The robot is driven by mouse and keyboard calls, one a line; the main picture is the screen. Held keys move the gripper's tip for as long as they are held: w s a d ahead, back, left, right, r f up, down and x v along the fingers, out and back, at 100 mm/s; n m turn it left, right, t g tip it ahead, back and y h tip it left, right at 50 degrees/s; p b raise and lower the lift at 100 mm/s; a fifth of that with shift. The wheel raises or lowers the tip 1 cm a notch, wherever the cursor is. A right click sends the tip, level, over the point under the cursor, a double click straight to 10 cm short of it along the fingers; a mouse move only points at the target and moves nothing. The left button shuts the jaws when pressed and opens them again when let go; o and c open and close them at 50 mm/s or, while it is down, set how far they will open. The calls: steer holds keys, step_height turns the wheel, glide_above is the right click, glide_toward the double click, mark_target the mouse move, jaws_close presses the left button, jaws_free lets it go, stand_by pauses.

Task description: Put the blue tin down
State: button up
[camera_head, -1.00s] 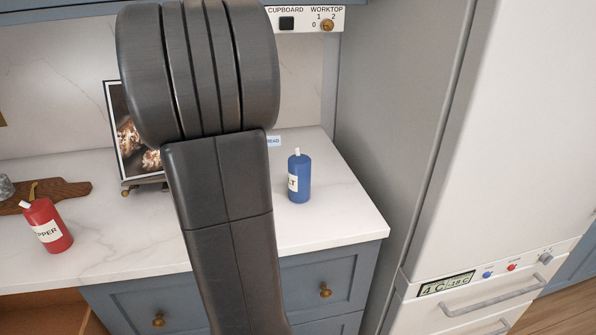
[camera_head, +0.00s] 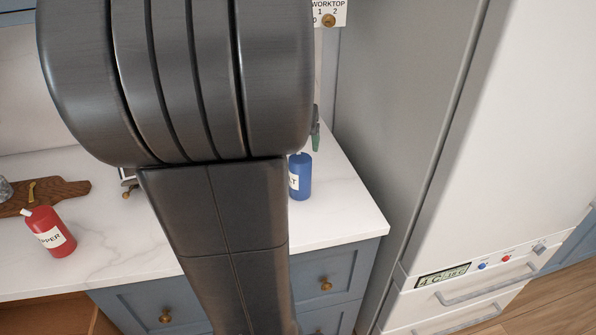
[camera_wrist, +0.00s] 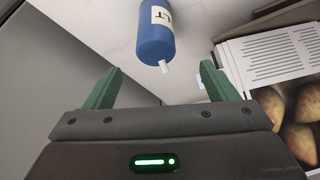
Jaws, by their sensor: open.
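The blue tin (camera_head: 301,178) stands upright on the white worktop (camera_head: 345,215), near its right end. Part of its label is hidden behind my arm in the head view. In the wrist view the blue tin (camera_wrist: 155,38) shows ahead of my gripper (camera_wrist: 161,70), with its pale spout toward the gap between the green fingers. The fingers are apart and hold nothing. In the head view one green finger shows above and behind the tin; the rest of the gripper is hidden by my arm.
A red tin (camera_head: 50,232) labelled pepper stands on the left of the worktop, beside a wooden board (camera_head: 65,190). A tall white fridge (camera_head: 480,150) and a grey side panel (camera_head: 395,110) bound the right. In the wrist view a picture of brown food (camera_wrist: 300,130) lies at right.

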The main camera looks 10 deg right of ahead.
mark_target(301, 169)
steer(key=x, duration=0.7)
steer(key=shift+f, duration=0.35)
steer(key=shift+s+d+x, duration=0.1)
steer(key=shift+d+x, duration=0.05)
steer(key=shift+x, duration=1.15)
steer(key=shift+s+d+x, duration=0.1)
steer(key=shift+d+x, duration=0.05)
steer(key=shift+x, duration=1.1)
steer(key=shift+c, duration=0.5)
steer(key=c, duration=1.2)
step_height(301, 169, up, 10)
steer(key=shift+f, duration=0.1)
steer(key=shift+c, duration=0.2)
steer(key=shift+a, duration=0.15)
